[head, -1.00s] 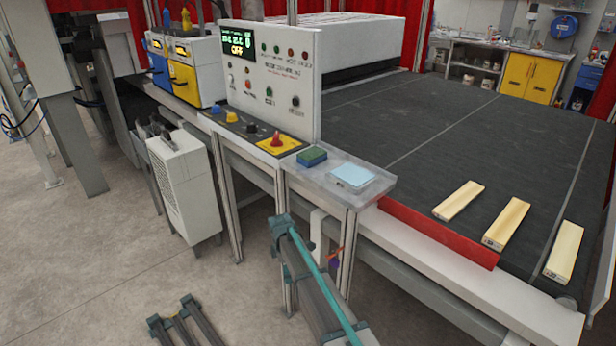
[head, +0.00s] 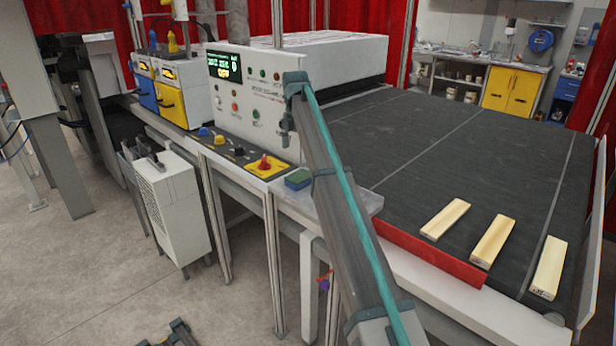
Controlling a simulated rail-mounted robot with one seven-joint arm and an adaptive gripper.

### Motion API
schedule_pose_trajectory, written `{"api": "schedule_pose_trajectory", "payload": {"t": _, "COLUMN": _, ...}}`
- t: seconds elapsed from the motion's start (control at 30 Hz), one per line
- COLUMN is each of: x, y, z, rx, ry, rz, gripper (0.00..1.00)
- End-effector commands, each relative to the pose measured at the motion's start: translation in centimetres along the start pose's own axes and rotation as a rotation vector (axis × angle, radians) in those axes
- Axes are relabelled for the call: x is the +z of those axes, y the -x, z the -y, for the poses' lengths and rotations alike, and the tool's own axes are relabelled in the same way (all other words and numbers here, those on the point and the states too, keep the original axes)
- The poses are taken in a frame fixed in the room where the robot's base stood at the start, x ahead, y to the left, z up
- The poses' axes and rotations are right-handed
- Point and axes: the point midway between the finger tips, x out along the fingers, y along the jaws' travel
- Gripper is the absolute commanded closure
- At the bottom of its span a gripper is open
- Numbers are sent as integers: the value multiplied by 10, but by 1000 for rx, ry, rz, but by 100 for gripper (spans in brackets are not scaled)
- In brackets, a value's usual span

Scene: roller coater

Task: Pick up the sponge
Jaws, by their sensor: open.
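The sponge (head: 298,178), green on top and blue below, lies on the left end of the small grey side shelf (head: 330,203) in the head view, beside the control panel. My arm crosses the view from the lower right and covers much of that shelf. My gripper (head: 286,143) is a small dark shape hanging below the arm's upper end. In the picture it is above and slightly left of the sponge, apart from it. It is open and empty. Its fingers are too small to make out clearly, and its distance from the sponge cannot be told.
A control panel (head: 236,95) stands just behind the sponge. A red knob on a yellow plate (head: 264,166) is left of the sponge. A dark conveyor bed (head: 450,150) with three wooden pieces (head: 493,241) fills the right. A white unit (head: 168,205) stands on the floor at left.

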Motion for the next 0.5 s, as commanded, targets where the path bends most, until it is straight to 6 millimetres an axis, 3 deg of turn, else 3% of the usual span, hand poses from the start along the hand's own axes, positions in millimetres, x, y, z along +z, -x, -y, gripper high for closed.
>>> {"api": "schedule_pose_trajectory", "payload": {"t": 0.17, "x": 4, "y": -3, "z": 6, "rx": -8, "ry": 5, "rz": -10, "gripper": 3}}
{"api": "schedule_pose_trajectory", "payload": {"t": 0.5, "x": 4, "y": -47, "z": 6, "rx": -7, "ry": 3, "rz": -9, "gripper": 3}}
